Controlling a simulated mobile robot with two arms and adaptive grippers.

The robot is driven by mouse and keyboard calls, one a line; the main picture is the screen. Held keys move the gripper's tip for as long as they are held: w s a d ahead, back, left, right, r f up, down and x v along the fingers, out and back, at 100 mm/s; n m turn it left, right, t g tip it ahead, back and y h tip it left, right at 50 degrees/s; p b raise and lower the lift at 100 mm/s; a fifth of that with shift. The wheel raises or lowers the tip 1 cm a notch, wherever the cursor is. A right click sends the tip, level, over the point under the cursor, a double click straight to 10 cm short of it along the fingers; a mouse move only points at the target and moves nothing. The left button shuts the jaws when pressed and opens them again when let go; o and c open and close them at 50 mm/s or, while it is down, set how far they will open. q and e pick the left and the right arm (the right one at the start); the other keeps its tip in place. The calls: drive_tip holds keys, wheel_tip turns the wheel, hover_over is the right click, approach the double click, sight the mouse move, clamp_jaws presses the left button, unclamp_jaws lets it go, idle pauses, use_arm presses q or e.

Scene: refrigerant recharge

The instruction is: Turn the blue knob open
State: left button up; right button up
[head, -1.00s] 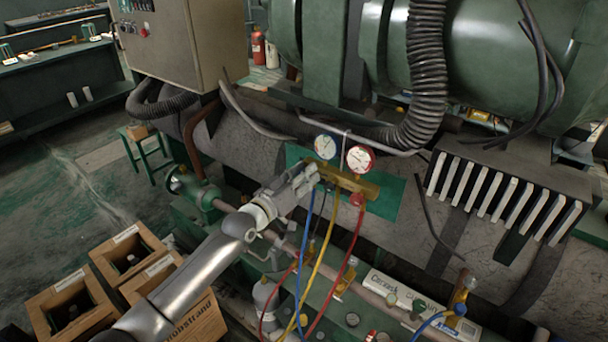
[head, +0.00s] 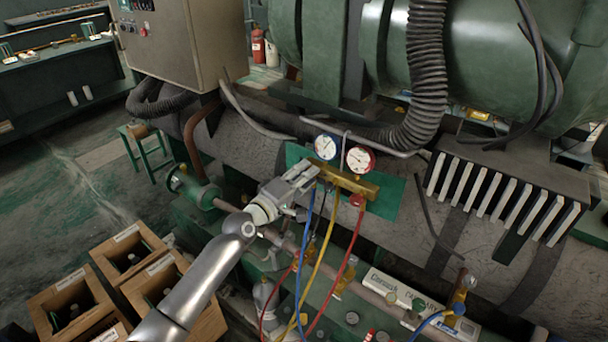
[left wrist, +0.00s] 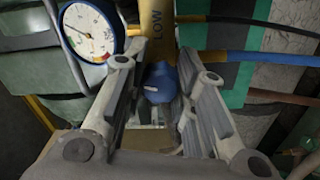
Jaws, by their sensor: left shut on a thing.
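The brass manifold (head: 350,184) hangs in front of a green panel with a blue-rimmed gauge (head: 326,147) and a red-rimmed gauge (head: 360,159) above it. My left gripper (head: 306,172) is at the manifold's left end. In the left wrist view the blue knob (left wrist: 160,84) sits between my two fingers, beside the brass body marked "LOW" (left wrist: 157,22). The fingers are closed on the knob. In the head view the gripper hides the blue knob. The red knob (head: 357,199) shows at the manifold's right end. My right gripper is not in view.
Blue (head: 306,245), yellow (head: 318,265) and red (head: 349,250) hoses hang below the manifold. A pipe (head: 365,293) with valves runs below. Wooden crates (head: 72,290) stand on the floor at lower left. A finned grey block (head: 525,170) is at right.

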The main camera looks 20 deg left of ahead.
use_arm(q)
drive_tip(key=n+p, duration=0.1)
drive_tip(key=n, duration=0.4)
drive_tip(key=shift+d+f, duration=0.1)
drive_tip(key=shift+f, duration=0.05)
idle(0.4)
drive_tip(key=o, duration=1.1)
drive_tip(key=shift+c, duration=0.2)
drive_tip(key=shift+s, duration=0.15)
drive_tip(key=v, duration=1.2)
